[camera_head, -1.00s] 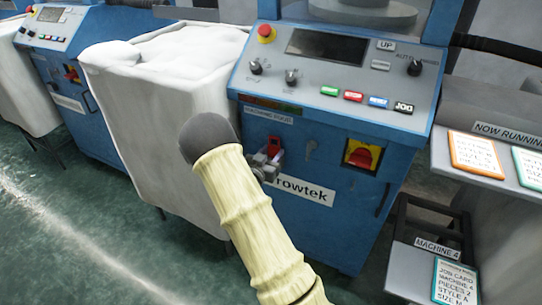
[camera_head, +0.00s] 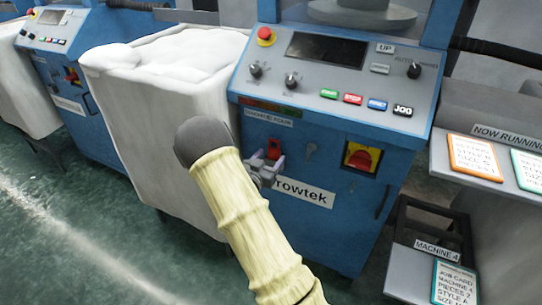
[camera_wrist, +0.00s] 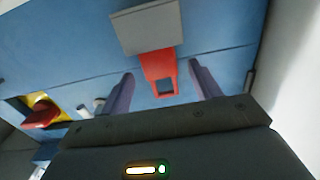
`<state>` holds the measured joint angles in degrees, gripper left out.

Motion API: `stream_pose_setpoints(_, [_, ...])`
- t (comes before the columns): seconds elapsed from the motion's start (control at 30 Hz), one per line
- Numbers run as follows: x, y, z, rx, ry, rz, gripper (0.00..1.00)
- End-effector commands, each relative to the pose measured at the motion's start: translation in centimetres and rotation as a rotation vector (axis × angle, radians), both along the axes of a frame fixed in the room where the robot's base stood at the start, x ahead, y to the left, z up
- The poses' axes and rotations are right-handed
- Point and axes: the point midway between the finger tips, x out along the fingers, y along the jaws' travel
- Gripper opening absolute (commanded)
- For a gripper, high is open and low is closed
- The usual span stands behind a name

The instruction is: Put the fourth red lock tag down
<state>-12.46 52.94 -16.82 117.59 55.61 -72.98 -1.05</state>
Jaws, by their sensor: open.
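A red lock tag (camera_wrist: 158,72) with a square hole shows in the wrist view against the blue machine front. Its upper end in that view meets a grey plate (camera_wrist: 147,26); whether it hangs from it or sits in it I cannot tell. The tag also shows in the head view (camera_head: 274,148), below the machine's name label. My gripper (camera_wrist: 163,84) is open, with one finger on each side of the tag and a gap on both sides. In the head view my gripper (camera_head: 264,172) is just below the tag, partly hidden by my arm.
A red and yellow rotary switch (camera_head: 362,157) is right of the tag on the blue machine (camera_head: 330,235). A white fabric-filled bin (camera_head: 160,120) stands close on the left. A shelf with job cards (camera_head: 475,157) is at the right.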

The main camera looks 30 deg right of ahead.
Motion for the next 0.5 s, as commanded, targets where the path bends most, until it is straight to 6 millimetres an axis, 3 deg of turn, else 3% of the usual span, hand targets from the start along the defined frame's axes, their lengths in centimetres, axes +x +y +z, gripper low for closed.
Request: stream_pose_setpoints(0.5, [-5.8,7.5,0.1,0.0,0.001,0.003,0.63])
